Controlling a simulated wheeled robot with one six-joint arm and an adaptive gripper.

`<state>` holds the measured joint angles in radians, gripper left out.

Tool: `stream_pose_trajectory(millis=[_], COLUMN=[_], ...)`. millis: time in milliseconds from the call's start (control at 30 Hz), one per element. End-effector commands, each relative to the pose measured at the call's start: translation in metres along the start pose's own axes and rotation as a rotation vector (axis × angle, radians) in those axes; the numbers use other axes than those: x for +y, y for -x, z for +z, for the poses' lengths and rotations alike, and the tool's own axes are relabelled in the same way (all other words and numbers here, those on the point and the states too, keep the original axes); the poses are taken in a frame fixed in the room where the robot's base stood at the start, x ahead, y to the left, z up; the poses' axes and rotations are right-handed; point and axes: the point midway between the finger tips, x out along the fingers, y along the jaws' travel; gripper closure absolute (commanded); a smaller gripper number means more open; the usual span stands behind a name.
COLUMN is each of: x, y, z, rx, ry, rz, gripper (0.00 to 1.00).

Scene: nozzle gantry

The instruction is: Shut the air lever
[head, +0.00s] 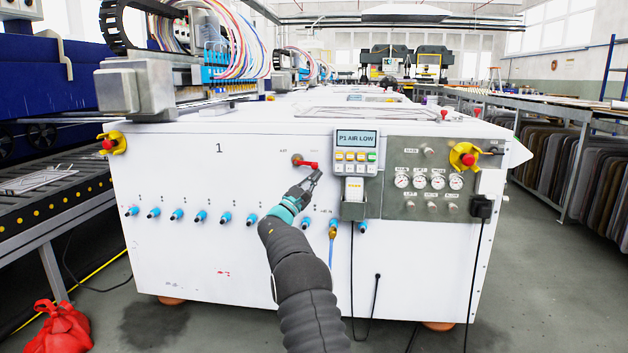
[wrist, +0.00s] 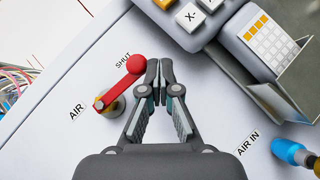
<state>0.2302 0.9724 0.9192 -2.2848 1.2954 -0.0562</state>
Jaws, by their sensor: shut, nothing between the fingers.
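The red air lever (head: 307,163) is on the front of the white machine, left of the display. My gripper (head: 314,176) is shut and empty, just below the lever's knob end in the head view. In the wrist view my gripper's fingertips (wrist: 159,70) are close beside the knob's right side; I cannot tell whether they touch it.
The "P1 AIR LOW" display (head: 357,138) and its keypad jut out right of the lever, with a grey holder (head: 354,209) below. Gauges sit farther right. A blue "AIR IN" fitting (wrist: 288,151) is lower right in the wrist view. Several blue fittings line the panel below left.

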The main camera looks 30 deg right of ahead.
Motion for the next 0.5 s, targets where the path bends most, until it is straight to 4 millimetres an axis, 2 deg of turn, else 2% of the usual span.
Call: stream_pose_trajectory(millis=[333, 500], x=[0.0016, -0.0064], y=[0.0015, 0.0085], z=[-0.0007, -0.0078], rx=[0.002, 0.003], ry=[-0.001, 0.000], rz=[0.002, 0.002], gripper=[1.00, 1.00])
